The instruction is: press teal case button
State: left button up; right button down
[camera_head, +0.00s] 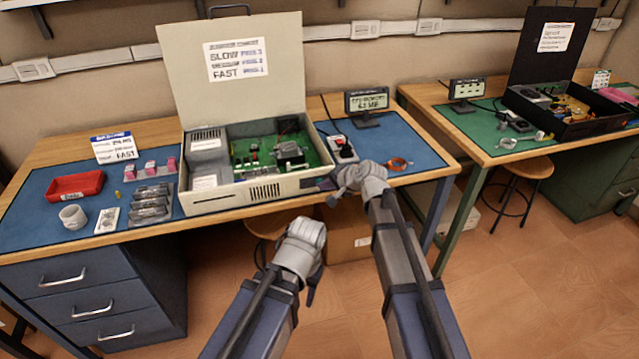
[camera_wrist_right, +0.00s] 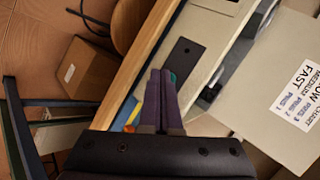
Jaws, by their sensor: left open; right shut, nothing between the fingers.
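The beige case (camera_head: 222,203) stands open on the blue-matted bench, its lid raised behind it. In the right wrist view, a dark plate with two holes (camera_wrist_right: 184,58) is on the case front. A small teal sliver (camera_wrist_right: 173,77), perhaps the button, shows beside the fingertips; the fingers hide most of it, and I cannot tell whether they touch it. My right gripper (camera_head: 328,184) is shut and empty at the case's front right corner; its fingers also show in the wrist view (camera_wrist_right: 160,74). My left gripper (camera_head: 312,288) is open, low in front of the bench, away from the case.
A second bench with a black case (camera_head: 560,118) is further right. Below are a cardboard box (camera_head: 345,240) and stool.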

dwell(0.4)
jog(key=shift+s+d, duration=0.25)
jog(key=shift+s, duration=0.5)
jog(key=s, duration=0.1)
jog(key=s+d, duration=0.1)
jog(key=s, duration=0.2)
jog(key=shift+s+d, duration=0.3)
jog(key=shift+s, duration=0.1)
dwell(0.5)
jog(key=s+d+r+n+g+h+p, duration=0.1)
jog(key=s+n+g+h+p, duration=0.3)
jog(key=s, duration=0.8)
jog(key=s+d+r+n+g+h+p, duration=0.1)
jog(key=s+d+n+g+h+p, duration=0.2)
jog(key=s, duration=1)
jog(key=n+p, duration=0.3)
jog(key=n, duration=0.1)
jog(key=shift+d+r+g+h, duration=0.3)
jog(key=shift+d+g+h, duration=0.05)
jog(key=shift+g+h, duration=0.05)
